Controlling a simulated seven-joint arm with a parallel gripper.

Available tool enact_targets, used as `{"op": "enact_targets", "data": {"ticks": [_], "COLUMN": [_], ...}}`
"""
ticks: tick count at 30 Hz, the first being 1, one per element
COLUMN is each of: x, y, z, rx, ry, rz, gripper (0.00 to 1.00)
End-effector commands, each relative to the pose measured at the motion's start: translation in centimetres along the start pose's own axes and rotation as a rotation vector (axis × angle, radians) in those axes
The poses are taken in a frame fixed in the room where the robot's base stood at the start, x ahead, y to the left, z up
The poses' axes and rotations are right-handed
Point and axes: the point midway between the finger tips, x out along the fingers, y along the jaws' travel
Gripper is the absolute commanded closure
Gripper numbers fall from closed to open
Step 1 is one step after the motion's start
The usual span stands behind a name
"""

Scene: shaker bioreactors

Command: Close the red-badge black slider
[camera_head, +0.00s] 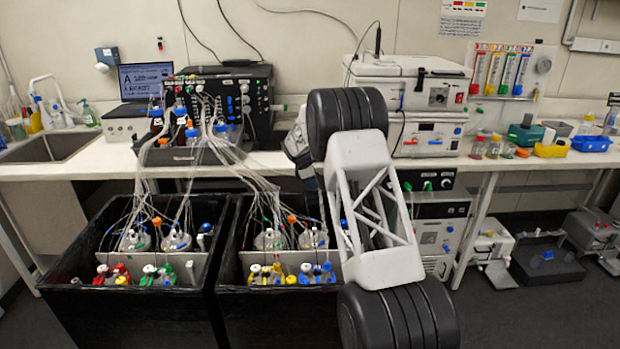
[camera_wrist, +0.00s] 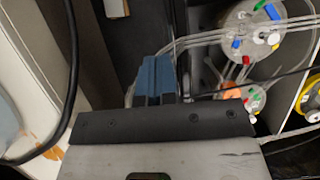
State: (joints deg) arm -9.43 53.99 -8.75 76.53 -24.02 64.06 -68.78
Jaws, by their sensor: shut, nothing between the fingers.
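I cannot clearly make out a black slider with a red badge in either view. Two open black boxes, a left one (camera_head: 130,318) and a right one (camera_head: 262,325), stand below the bench with vessels inside. My gripper (camera_head: 311,182) is above the back right part of the right box, partly hidden by my arm. In the wrist view its blue fingers (camera_wrist: 155,80) are together and empty, beside a dark panel (camera_wrist: 135,38). Vessels with coloured caps (camera_wrist: 255,30) lie to their right. Whether the fingers touch anything is unclear.
Bundled tubes (camera_head: 232,155) run from a black control unit (camera_head: 258,85) into the boxes. White stacked instruments (camera_head: 415,90) stand on the bench, one with a small red mark. A black cable (camera_wrist: 72,65) crosses the wrist view's left side. Floor is free at the front right.

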Motion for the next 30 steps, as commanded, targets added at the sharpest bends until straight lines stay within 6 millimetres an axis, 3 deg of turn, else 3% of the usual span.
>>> {"op": "enact_targets", "data": {"ticks": [7, 16, 30], "x": [3.9, 4.8, 5.0], "y": [0.0, -0.1, -0.1], "z": [0.1, 3.2, 3.8], "rx": [0.001, 0.001, 0.000], "ry": [-0.001, -0.001, -0.001], "rz": [-0.002, -0.001, -0.001], "gripper": [1.00, 1.00, 1.00]}}
